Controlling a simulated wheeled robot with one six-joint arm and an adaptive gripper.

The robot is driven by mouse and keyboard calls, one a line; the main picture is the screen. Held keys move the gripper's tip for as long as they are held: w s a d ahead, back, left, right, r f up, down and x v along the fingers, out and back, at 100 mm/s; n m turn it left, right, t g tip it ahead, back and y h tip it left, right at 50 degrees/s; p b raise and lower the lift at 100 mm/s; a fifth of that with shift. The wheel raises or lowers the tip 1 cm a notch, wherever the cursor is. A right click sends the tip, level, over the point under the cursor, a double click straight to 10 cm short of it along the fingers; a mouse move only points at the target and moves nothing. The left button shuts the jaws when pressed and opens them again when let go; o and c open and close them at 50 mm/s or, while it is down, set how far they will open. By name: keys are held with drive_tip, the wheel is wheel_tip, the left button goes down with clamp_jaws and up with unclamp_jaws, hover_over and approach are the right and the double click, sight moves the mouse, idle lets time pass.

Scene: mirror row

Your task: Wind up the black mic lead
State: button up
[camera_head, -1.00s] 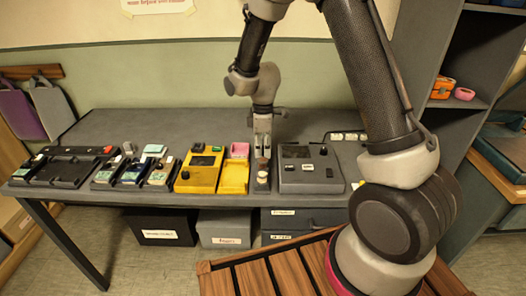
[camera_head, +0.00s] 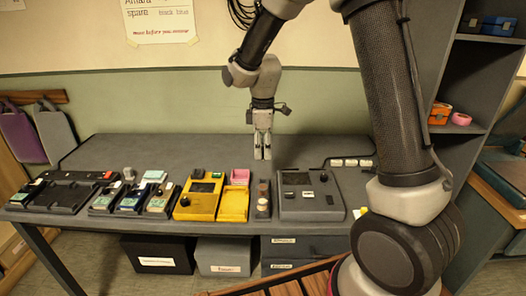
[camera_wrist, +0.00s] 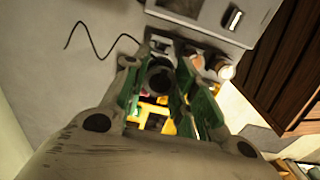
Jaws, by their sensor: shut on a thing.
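My gripper (camera_head: 262,153) hangs above the back of the grey table, fingers pointing down. In the wrist view its green-padded fingers (camera_wrist: 168,88) are closed around a small dark round piece (camera_wrist: 160,76), seen end-on; I cannot tell exactly what it is. Black cable loops (camera_head: 243,12) hang on the wall at the top, partly cut off by the frame and my arm. A thin black wavy cord (camera_wrist: 90,38) lies on the tabletop in the wrist view; I cannot tell whether either is the mic lead.
A narrow strip with knobs (camera_head: 263,200) stands between a yellow open box (camera_head: 234,206) and a grey control unit (camera_head: 318,208). A yellow device (camera_head: 197,205), small pedals (camera_head: 130,199) and a black tray (camera_head: 62,196) lie left. The table's back is mostly clear.

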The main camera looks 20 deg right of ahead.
drive_tip(key=shift+f, duration=3.8)
drive_tip(key=shift+f, duration=0.25)
drive_tip(key=shift+f, duration=0.9)
